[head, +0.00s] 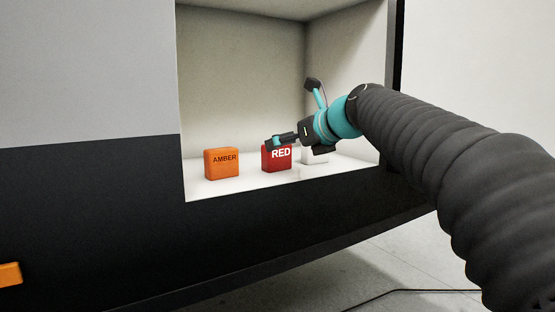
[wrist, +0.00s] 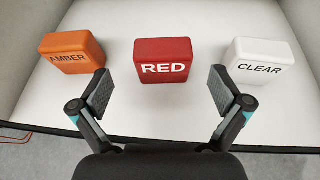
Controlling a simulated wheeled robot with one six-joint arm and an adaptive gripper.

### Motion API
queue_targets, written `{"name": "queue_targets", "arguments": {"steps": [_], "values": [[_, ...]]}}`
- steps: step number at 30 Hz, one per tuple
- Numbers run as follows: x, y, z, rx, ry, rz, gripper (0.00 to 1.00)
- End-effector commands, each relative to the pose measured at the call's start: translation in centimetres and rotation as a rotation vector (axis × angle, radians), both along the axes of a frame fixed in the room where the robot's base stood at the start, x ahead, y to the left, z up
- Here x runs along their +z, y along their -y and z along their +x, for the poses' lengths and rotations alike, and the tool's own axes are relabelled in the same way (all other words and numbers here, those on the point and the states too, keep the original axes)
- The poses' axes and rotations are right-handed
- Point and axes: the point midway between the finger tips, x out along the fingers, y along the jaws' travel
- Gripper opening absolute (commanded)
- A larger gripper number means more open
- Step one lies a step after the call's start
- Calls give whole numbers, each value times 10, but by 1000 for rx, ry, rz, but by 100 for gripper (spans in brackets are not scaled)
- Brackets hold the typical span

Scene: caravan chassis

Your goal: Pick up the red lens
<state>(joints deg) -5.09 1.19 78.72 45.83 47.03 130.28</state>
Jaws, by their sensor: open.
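The red lens (wrist: 163,52) is a small red block with white "RED" lettering. It stands on the white floor of a recess, between the other two lenses. In the head view the red lens (head: 276,163) is partly covered at its top by my gripper (head: 297,140). In the wrist view my gripper (wrist: 160,92) is open and empty. Its fingers are spread wider than the red lens, one to each side of its front, and the lens lies just beyond the fingertips. No contact with it shows.
An orange "AMBER" lens (head: 222,163) stands left of the red one. A white "CLEAR" lens (wrist: 262,62) stands right, close to the right finger. The recess has side walls, a back wall (head: 240,80) and a front edge over a black panel (head: 150,220).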

Motion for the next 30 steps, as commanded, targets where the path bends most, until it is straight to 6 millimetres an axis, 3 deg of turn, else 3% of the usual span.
{"name": "queue_targets", "arguments": {"steps": [8, 18, 26, 30], "values": [[-7, -8, 10, 1, 1, -1, 100], [-26, -30, 41, 1, 0, -1, 100], [-27, -32, 44, -1, 1, -1, 100], [-27, -32, 44, -1, 1, -1, 65]]}}
